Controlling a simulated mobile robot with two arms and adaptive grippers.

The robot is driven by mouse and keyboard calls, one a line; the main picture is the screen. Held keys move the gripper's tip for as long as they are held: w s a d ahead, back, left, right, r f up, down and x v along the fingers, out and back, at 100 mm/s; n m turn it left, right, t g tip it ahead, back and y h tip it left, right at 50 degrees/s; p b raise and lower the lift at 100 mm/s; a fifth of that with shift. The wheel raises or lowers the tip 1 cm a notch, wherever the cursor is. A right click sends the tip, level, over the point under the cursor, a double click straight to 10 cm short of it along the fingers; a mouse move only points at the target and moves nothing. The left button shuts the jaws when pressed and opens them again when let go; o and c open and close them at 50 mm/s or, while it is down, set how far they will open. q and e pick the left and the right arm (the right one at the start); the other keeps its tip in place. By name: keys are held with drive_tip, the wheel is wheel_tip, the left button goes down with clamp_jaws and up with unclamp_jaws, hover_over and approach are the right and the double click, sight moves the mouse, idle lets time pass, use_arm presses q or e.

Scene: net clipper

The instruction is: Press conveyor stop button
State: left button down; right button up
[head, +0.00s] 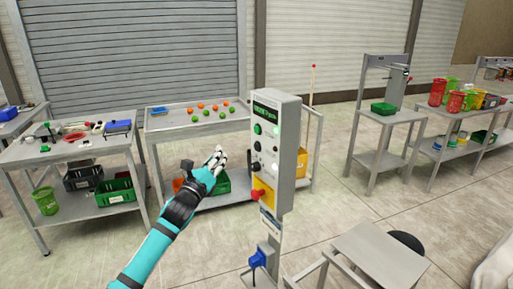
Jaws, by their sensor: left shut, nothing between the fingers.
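A grey control box (281,150) stands upright on a post in the middle of the head view. Its front has a small green-lit display (265,112), dark round controls in a column, and a red button (257,194) on a yellow plate (265,187) near the bottom. Which control is the conveyor stop button is not labelled legibly. My left gripper (217,158) is shut and empty, to the left of the box at about the height of its lower half. A gap shows between its fingertips and the box front. My right gripper is not in view.
A blue item (257,259) hangs on the post below the box. A grey table (378,250) stands at the front right. Behind my left arm are a table with orange and green balls (195,116) and a cluttered table (65,150).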

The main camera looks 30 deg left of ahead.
sight(257, 147)
use_arm(q)
drive_tip(key=shift+w, duration=0.1)
drive_tip(key=w+d+b, duration=0.2)
drive_tip(key=w+d, duration=0.2)
drive_tip(key=w, duration=0.3)
drive_tip(key=shift+w, duration=0.4)
drive_tip(key=shift+d, duration=0.1)
idle(1.1)
drive_tip(key=shift+w+d, duration=0.15)
drive_tip(key=shift+w, duration=0.2)
